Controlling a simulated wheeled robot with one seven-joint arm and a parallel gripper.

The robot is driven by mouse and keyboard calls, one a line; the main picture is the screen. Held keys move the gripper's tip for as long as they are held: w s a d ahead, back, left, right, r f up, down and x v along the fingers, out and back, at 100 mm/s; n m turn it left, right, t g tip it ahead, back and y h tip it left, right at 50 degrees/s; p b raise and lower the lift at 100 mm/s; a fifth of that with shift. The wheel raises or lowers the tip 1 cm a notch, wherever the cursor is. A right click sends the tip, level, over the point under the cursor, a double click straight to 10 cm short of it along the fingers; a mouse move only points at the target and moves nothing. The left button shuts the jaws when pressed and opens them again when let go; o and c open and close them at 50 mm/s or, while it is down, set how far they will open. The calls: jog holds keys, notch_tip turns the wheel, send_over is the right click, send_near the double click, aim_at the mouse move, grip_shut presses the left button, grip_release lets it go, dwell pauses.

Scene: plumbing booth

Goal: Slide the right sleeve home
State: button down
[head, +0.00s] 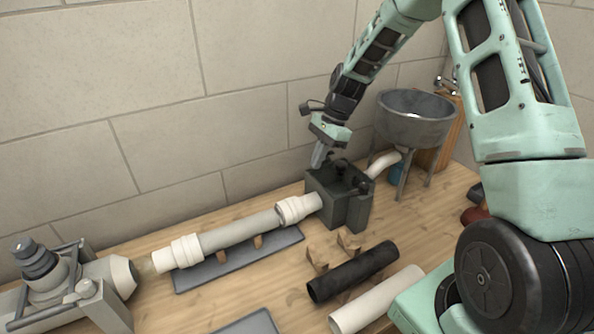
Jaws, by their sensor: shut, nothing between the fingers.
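The right sleeve, a cream collar (296,208), sits around the right end of a light grey pipe (240,231). It is close to a short white stub (316,201) that enters a dark grey block (342,196). The left sleeve (186,249) sits around the pipe's left end. My gripper (318,158) is shut and empty, with its fingertips pointing down above the left side of the dark block, above and to the right of the right sleeve. Whether the sleeve covers the whole joint is too small to tell.
The pipe rests on small wooden supports over a dark tray (190,281). A black tube (352,271) and a white tube (376,299) lie in front. A metal basin (414,118) stands at the back right. A grey valve assembly (62,281) is at the left.

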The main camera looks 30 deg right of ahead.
aim_at(287, 202)
jog(key=p+x, duration=0.1)
jog(key=x, duration=0.8)
jog(key=shift+s+a+f, duration=0.1)
jog(key=shift+f, duration=0.05)
jog(key=shift+a+p, duration=0.5)
jog(key=shift+a, duration=2.05)
